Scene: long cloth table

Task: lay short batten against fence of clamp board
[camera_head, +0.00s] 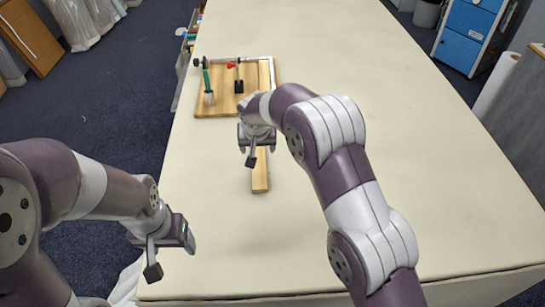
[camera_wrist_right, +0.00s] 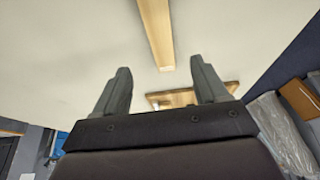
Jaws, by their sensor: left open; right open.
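The short batten (camera_head: 260,178) is a pale wooden strip lying on the cloth table, pointing away from me. Its far part is hidden behind my right gripper. My right gripper (camera_head: 257,151) is open and empty over the batten. In the right wrist view the batten (camera_wrist_right: 157,32) shows beyond the open fingers (camera_wrist_right: 162,85), apart from them, its end between them in the picture. The clamp board (camera_head: 218,103) lies farther back, with a pale fence strip (camera_head: 240,59) along its far edge. My left gripper (camera_head: 172,252) is open and empty near the table's front left.
A green-handled clamp (camera_head: 207,80) and a red-and-black clamp (camera_head: 238,78) stand on the board. The board's edge also shows in the right wrist view (camera_wrist_right: 172,100). The table (camera_head: 420,150) is clear to the right. Its left edge runs close beside the board.

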